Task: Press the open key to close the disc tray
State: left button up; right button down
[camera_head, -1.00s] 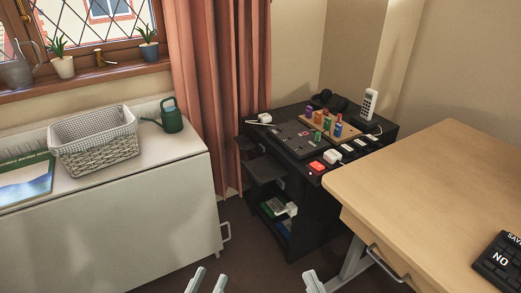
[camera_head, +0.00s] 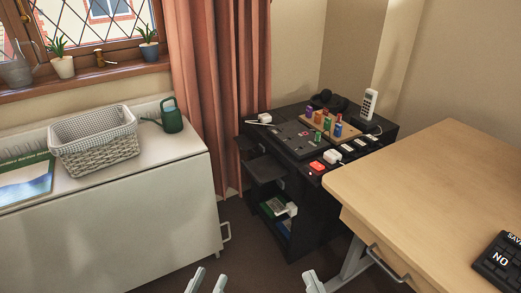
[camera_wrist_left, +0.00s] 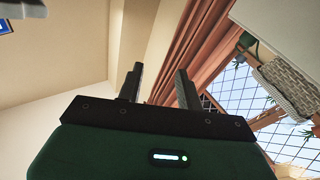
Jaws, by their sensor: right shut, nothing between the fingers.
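A black cabinet (camera_head: 318,215) stands in the corner, with a dark flat panel (camera_head: 265,169) jutting out at its left side. I cannot tell whether this panel is the disc tray, and I cannot make out an open key. On the cabinet top lie a dark flat device (camera_head: 299,138) and a small red piece (camera_head: 317,167). My left gripper (camera_head: 208,281) is at the bottom edge, open and empty, well short of the cabinet. Its parted fingers (camera_wrist_left: 160,88) show in the left wrist view. My right gripper (camera_head: 313,282) is at the bottom edge, shut and empty.
A wooden desk (camera_head: 430,175) with a black keypad (camera_head: 500,262) stands at the right. A white cabinet (camera_head: 120,235) with a basket (camera_head: 95,155) and a green watering can (camera_head: 171,118) is at the left. Dark floor (camera_head: 250,270) lies clear between them.

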pick_arm(q)
jog(key=shift+c, duration=0.5)
grip_shut()
dwell(1.4)
